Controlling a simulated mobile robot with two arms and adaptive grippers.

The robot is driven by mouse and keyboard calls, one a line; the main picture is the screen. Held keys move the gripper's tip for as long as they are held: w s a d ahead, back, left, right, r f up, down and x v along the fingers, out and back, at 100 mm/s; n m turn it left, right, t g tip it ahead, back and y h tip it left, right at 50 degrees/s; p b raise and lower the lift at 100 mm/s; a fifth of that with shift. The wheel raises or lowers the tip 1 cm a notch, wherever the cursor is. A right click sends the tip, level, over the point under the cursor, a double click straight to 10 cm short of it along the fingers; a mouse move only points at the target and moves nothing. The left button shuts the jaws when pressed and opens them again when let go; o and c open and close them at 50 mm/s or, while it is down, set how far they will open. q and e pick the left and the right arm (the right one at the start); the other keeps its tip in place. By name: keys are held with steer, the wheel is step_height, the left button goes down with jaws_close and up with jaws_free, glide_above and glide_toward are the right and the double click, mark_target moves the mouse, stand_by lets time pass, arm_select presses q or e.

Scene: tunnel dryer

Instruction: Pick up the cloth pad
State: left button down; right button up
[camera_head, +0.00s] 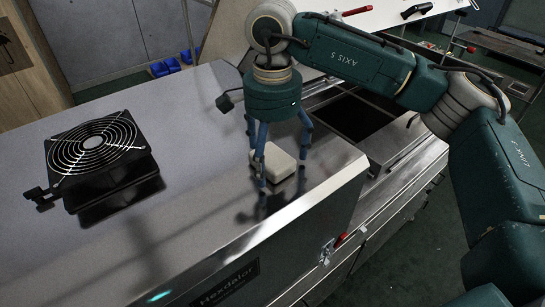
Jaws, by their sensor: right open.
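The cloth pad (277,163) is a small off-white block lying on the grey metal top of the dryer (200,215), close to its right edge. My right gripper (268,180) points down over the pad with its blue fingers spread. One finger stands in front of the pad and hides part of it, and another is at its right side. I cannot tell whether the fingers touch the pad. My left gripper is not in view.
A black fan with a wire guard (97,145) stands on the dryer top at the left. A dark opening (352,117) lies behind the right edge. A red-handled latch (333,246) is on the front side. The top between fan and pad is clear.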

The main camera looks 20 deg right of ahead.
mark_target(272, 155)
steer(key=c, duration=1.5)
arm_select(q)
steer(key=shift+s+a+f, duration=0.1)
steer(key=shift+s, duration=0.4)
